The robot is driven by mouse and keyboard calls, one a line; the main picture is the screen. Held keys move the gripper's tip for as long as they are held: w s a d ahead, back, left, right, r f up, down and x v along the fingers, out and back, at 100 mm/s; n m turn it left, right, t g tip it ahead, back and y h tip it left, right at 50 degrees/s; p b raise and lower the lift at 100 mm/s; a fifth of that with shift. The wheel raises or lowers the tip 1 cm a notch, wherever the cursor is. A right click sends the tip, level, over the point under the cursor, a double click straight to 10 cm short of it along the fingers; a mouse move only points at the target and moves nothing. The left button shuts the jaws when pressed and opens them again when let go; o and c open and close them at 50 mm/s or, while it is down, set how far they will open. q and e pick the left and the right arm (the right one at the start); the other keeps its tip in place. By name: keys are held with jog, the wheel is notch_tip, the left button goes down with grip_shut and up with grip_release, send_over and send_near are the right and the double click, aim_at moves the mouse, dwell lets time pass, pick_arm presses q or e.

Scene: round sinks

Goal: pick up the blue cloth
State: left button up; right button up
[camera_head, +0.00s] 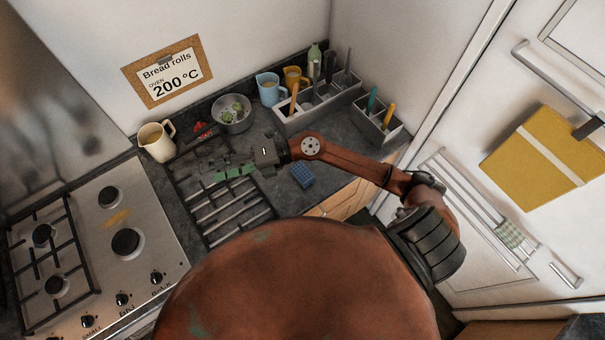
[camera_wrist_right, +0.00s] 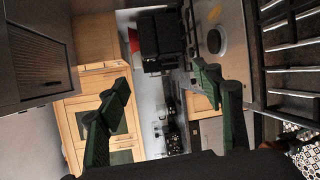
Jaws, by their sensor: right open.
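The blue cloth (camera_head: 302,175) is a small, folded, patterned piece. It lies on the dark countertop (camera_head: 275,183), just below my right forearm in the head view. My right gripper (camera_head: 218,160) has green fingers and is open and empty. It points left over the black rack, to the left of the cloth and apart from it. In the right wrist view its two green fingers stand wide apart (camera_wrist_right: 165,85) with nothing between them, and the cloth does not show there. My left gripper is not in view.
A black rack (camera_head: 232,212) lies left of the cloth, beside the gas hob (camera_head: 158,262). Behind are a cream jug (camera_head: 157,142), a metal colander (camera_head: 232,122), a blue jug (camera_head: 268,92) and grey utensil boxes (camera_head: 335,105). Bare countertop surrounds the cloth.

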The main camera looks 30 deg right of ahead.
notch_tip(320, 180, down, 7)
jog(key=s+d+n+g+h, duration=0.1)
jog(key=d+n+g+h, duration=0.1)
jog(key=g+h, duration=0.1)
jog(key=n+g+h, duration=0.1)
jog(key=g+h, duration=0.1)
jog(key=h, duration=1)
send_over(301, 171)
notch_tip(301, 171, down, 11)
jog(key=shift+f, duration=0.2)
jog(key=shift+d+f, duration=0.25)
jog(key=shift+s+f+p, duration=0.1)
jog(key=shift+f+p, duration=0.3)
jog(key=shift+f, duration=0.5)
jog(key=f+p, duration=0.1)
jog(key=f, duration=0.3)
jog(key=shift+a+f+p, duration=0.15)
jog(key=shift+a+p, duration=0.05)
jog(key=shift+p, duration=0.15)
jog(key=shift+f, duration=0.55)
